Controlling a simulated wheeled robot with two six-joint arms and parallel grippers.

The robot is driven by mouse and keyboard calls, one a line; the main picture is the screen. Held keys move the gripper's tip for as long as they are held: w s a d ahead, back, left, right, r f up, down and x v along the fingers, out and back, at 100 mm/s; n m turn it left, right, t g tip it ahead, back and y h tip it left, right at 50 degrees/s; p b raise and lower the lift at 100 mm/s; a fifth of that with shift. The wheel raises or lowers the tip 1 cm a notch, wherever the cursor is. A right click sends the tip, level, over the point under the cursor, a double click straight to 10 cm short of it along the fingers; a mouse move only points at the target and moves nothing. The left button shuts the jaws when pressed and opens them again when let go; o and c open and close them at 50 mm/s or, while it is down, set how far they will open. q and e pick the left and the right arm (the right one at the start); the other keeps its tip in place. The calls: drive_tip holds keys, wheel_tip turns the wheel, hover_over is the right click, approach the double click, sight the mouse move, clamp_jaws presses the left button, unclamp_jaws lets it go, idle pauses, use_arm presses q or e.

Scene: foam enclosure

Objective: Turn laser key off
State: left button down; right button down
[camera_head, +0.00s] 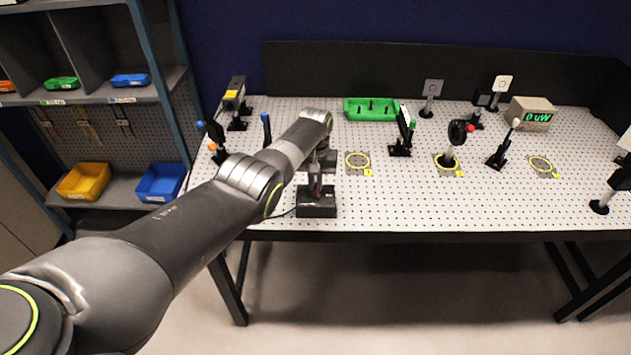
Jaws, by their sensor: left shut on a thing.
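A small black box (317,208), which looks like the laser key unit, stands at the front edge of the perforated table, left of its middle. My left arm reaches in from the lower left, and my left gripper (315,187) points down onto the top of this box. Its fingers are shut on a small part there, which looks like the key. The key itself is mostly hidden by the fingers, and its angle cannot be made out. My right gripper does not show.
A shelf with yellow (84,181) and blue (161,182) bins stands left. The table's front middle is clear.

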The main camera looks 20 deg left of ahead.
sight(315, 185)
use_arm(q)
drive_tip(key=shift+w+r+n, duration=0.1)
drive_tip(key=shift+n, duration=0.6)
drive_tip(key=c, duration=1.5)
unclamp_jaws()
drive_tip(key=shift+c, duration=0.2)
drive_tip(key=shift+r+p, duration=0.3)
drive_tip(key=shift+r, duration=0.1)
wheel_tip(315, 185, up, 5)
drive_tip(key=shift+p, duration=0.55)
wheel_tip(315, 185, up, 12)
drive_tip(key=b, duration=0.2)
drive_tip(key=shift+f+b, duration=0.25)
drive_tip(key=shift+b, duration=0.15)
